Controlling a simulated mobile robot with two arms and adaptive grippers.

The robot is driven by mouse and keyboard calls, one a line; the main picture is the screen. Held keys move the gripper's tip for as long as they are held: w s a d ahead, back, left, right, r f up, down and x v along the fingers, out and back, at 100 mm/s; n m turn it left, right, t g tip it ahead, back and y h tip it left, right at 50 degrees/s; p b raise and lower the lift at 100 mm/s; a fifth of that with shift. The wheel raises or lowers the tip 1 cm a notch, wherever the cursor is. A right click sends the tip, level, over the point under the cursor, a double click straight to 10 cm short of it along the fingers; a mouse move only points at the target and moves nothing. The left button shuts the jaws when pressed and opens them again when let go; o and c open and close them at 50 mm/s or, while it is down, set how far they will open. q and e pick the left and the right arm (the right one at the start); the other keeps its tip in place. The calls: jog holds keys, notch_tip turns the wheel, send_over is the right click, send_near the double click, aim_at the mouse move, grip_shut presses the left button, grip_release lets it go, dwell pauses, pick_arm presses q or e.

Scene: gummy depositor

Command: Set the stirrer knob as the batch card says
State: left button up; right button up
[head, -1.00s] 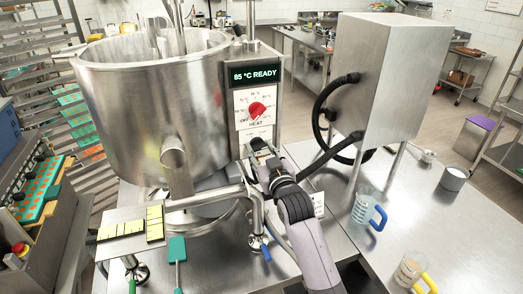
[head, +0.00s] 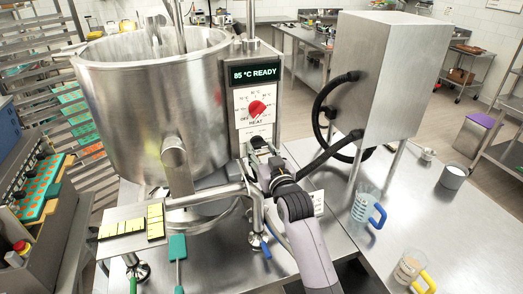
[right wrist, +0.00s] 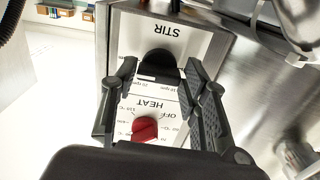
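The stirrer knob is a dark round knob (right wrist: 158,64) on the white plate marked STIR, shown upside down in the right wrist view. My right gripper (right wrist: 160,70) is open, with one finger on each side of the knob and a gap visible at each side. In the head view my right gripper (head: 262,150) is at the lower control panel and hides most of the knob. The STIR scale is partly covered, so the setting cannot be read. A small white card (head: 318,203) stands behind my right arm, its text unreadable. My left gripper is out of view.
The red HEAT knob (head: 257,108) sits just above the stirrer plate, under a display (head: 254,73) reading 85 °C READY. The steel kettle (head: 150,110) is at left, its outlet pipe running near my arm. A blue-handled jug (head: 365,207) and yellow-handled jug (head: 410,268) stand right.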

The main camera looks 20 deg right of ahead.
jog(key=o, duration=0.3)
jog(key=shift+r, duration=0.1)
jog(key=s, duration=1.2)
jog(key=shift+d, duration=0.2)
